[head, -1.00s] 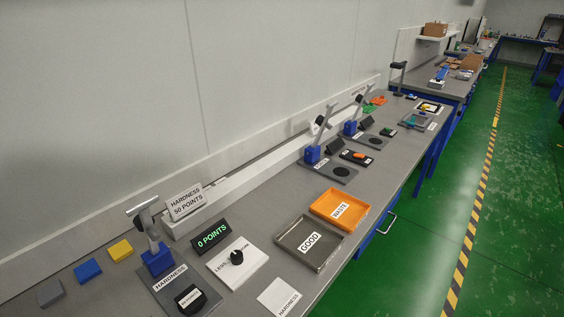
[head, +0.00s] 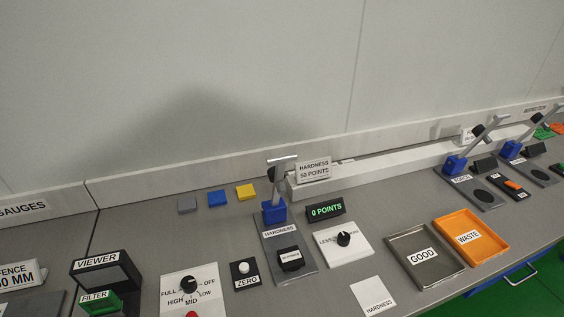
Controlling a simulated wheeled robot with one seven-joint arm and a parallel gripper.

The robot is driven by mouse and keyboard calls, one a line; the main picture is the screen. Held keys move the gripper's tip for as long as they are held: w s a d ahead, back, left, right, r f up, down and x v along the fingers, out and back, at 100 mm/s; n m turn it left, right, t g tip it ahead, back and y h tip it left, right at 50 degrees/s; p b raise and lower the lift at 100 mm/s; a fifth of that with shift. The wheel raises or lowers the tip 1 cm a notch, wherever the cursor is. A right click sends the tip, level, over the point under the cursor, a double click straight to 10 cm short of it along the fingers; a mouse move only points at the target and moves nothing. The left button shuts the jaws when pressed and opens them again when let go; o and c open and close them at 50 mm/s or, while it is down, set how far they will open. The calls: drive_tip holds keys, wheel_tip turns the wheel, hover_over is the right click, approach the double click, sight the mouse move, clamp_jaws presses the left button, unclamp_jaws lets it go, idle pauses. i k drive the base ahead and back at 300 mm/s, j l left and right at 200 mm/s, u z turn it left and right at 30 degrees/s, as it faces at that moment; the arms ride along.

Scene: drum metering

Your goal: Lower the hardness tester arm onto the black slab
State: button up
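The hardness tester is in the head view, a grey base plate (head: 268,246) labelled HARDNESS with a blue post block (head: 274,212) at its back. Its metal arm (head: 279,175) with a crossbar on top stands raised above the blue block. The black slab (head: 291,260), with a small white label, lies on the front part of the plate. The arm is up and apart from the slab. A display (head: 326,210) behind reads 0 POINTS. My gripper is not in view.
A dial panel (head: 343,241) stands right of the tester, with GOOD (head: 408,271) and WASTE (head: 490,255) trays beyond. A ZERO button (head: 244,270), a mode knob panel (head: 176,296) and a viewer (head: 105,268) are to the left. Coloured blocks (head: 217,198) lie behind.

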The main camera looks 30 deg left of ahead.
sight(276, 174)
drive_tip(key=i+u, duration=0.4)
drive_tip(key=u, duration=1.2)
